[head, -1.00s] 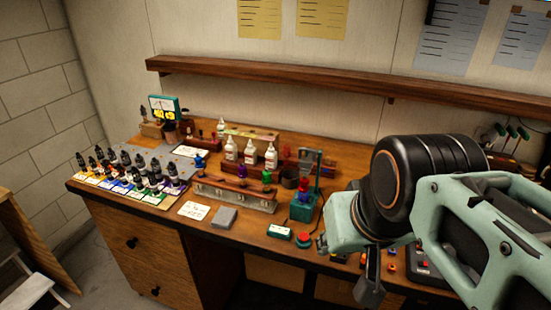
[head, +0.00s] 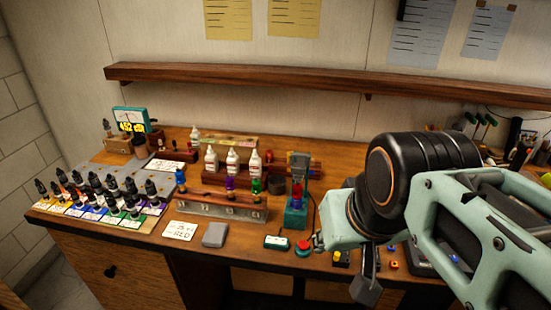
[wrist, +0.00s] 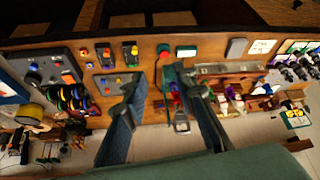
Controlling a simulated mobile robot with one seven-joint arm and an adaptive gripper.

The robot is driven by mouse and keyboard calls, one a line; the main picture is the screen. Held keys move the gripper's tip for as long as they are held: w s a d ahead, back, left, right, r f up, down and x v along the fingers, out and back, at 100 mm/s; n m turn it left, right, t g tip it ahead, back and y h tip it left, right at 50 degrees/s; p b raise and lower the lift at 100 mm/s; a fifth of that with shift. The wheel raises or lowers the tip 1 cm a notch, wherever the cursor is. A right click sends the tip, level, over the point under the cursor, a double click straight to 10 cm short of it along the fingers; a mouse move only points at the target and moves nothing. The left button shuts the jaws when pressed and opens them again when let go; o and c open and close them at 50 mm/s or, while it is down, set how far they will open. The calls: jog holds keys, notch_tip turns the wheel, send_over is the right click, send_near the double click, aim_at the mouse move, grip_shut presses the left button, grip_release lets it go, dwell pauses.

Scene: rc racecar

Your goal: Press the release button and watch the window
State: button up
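A round red button (head: 303,246) on a green base sits near the bench's front edge; it also shows in the wrist view (wrist: 163,49). Beside it is a small teal-framed box with a pale window (head: 277,243), also in the wrist view (wrist: 187,51); its text is too small to read. Behind the button is a teal stand (head: 296,215) holding a red and a blue piece. A teal-framed display (head: 131,120) at the back left has yellow digits. My gripper (wrist: 157,77) is open and empty; its fingers point towards the bench edge near the button.
Several dropper bottles (head: 128,187) stand on the left. A metal rack (head: 220,207) and white bottles (head: 232,161) are in the middle. A grey block (head: 215,235) lies near the front edge. Small coloured switches and a dark panel are right of the button. A shelf (head: 330,84) runs above.

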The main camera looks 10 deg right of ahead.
jog(key=shift+c, duration=0.2)
grip_shut()
dwell(1.3)
